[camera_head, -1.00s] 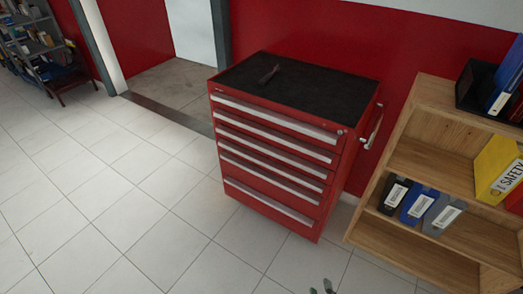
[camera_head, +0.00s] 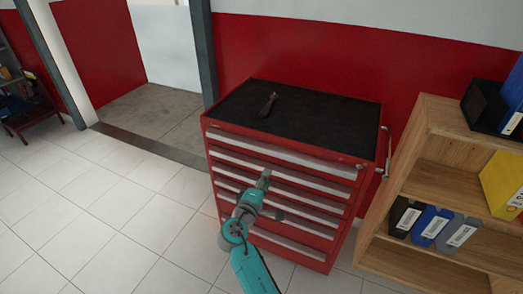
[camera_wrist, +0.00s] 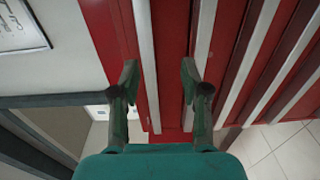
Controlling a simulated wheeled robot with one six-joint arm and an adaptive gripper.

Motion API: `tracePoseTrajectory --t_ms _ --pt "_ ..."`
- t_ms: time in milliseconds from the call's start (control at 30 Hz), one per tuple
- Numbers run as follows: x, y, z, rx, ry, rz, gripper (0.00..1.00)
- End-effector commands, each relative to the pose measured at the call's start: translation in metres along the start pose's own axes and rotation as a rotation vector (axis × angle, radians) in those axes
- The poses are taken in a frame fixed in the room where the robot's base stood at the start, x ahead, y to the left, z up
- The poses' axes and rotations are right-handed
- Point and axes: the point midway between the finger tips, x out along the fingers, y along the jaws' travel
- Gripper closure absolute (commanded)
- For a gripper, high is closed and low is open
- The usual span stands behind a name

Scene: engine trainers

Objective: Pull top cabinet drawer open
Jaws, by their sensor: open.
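The red cabinet (camera_head: 345,190) has several drawers, each with a long pale handle strip, and all look shut. The top drawer's handle strip (camera_head: 300,158) runs along the upper front. My gripper (camera_head: 264,180) is in front of the upper drawers, a little below the top handle strip in the picture. In the wrist view my gripper (camera_wrist: 160,78) is open and empty, with its fingers apart before the red drawer fronts. One pale strip (camera_wrist: 146,45) shows between the fingers, and another strip (camera_wrist: 204,45) shows beside the right finger. I cannot tell whether either finger touches the cabinet.
A dark tool (camera_head: 268,104) lies on the cabinet's black top (camera_head: 320,108). A wooden shelf (camera_head: 440,130) with binders stands close to the cabinet's right. Tiled floor (camera_head: 110,220) is clear to the left. A side handle (camera_head: 386,155) sticks out on the cabinet's right.

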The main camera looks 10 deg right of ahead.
Motion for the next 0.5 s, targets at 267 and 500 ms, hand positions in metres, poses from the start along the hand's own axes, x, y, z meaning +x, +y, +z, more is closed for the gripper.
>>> tracePoseTrajectory --t_ms 267,500 --pt "0.013 0.019 -0.009 -0.015 -0.029 0.027 0.54" --pt "0.050 0.020 -0.007 -0.014 -0.030 0.026 0.54"
